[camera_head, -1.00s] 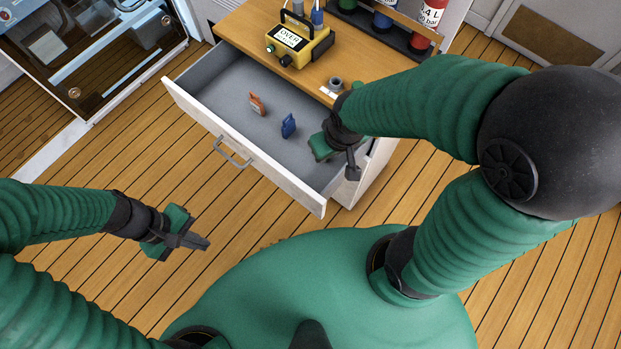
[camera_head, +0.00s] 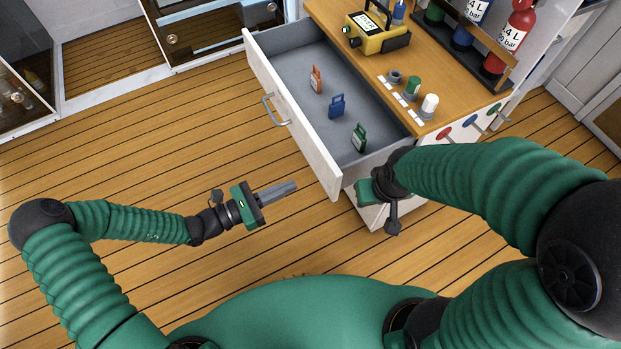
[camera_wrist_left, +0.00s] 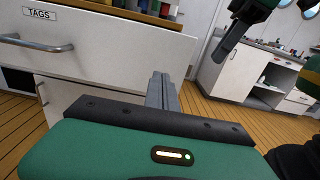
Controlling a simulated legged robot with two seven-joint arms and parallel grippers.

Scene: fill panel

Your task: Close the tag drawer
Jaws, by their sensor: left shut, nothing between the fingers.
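The tag drawer is pulled open from the cabinet, with its white front (camera_head: 292,115) facing my left side and a metal bar handle (camera_head: 273,111) on it. Inside lie an orange tag (camera_head: 316,79), a blue tag (camera_head: 337,105) and a green tag (camera_head: 359,138). In the left wrist view the drawer front (camera_wrist_left: 120,42) carries a TAGS label (camera_wrist_left: 39,13). My left gripper (camera_head: 293,186) is shut and empty, in front of the drawer and apart from it. My right gripper (camera_head: 393,218) is by the drawer's near right corner; its fingers are too unclear to judge.
The wooden cabinet top (camera_head: 365,65) holds a yellow device (camera_head: 376,35), several small capped fittings, and a rack with green, blue and red (camera_head: 510,38) bottles. Wooden floor (camera_head: 170,120) lies clear in front of the drawer. A glass-fronted unit (camera_head: 215,30) stands at the back.

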